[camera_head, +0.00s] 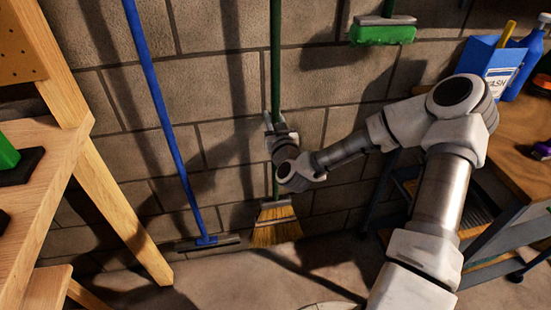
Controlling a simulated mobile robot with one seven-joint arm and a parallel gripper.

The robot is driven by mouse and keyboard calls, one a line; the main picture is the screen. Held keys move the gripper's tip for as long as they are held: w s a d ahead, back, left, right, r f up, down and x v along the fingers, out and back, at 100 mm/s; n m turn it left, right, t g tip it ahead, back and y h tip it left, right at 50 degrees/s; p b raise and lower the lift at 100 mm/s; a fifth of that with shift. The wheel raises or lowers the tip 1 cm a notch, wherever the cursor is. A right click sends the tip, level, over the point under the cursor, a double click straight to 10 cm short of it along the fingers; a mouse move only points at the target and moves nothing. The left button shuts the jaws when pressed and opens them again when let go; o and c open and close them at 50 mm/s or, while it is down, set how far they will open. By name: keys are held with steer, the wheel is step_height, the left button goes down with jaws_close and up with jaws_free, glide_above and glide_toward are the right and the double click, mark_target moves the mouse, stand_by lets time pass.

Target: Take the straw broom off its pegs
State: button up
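The straw broom (275,228) hangs upright against the block wall, with a green handle (276,50) and yellow straw bristles at the bottom. The bristles hang close to the floor. My gripper (274,120) is at the lower part of the handle, with its fingertips pointing up along it and seeming to lie on either side. Whether the fingers press on the handle is too small to tell. My wrist hides part of the handle below. The pegs do not show; the top of the broom is outside the view.
A blue-handled squeegee (206,239) stands left of the broom. A green brush (382,32) hangs at the upper right. A wooden workbench (55,160) fills the left. A blue wash box (488,60) and bottles stand on a bench at the right.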

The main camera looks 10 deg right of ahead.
jaws_close()
stand_by(1.0)
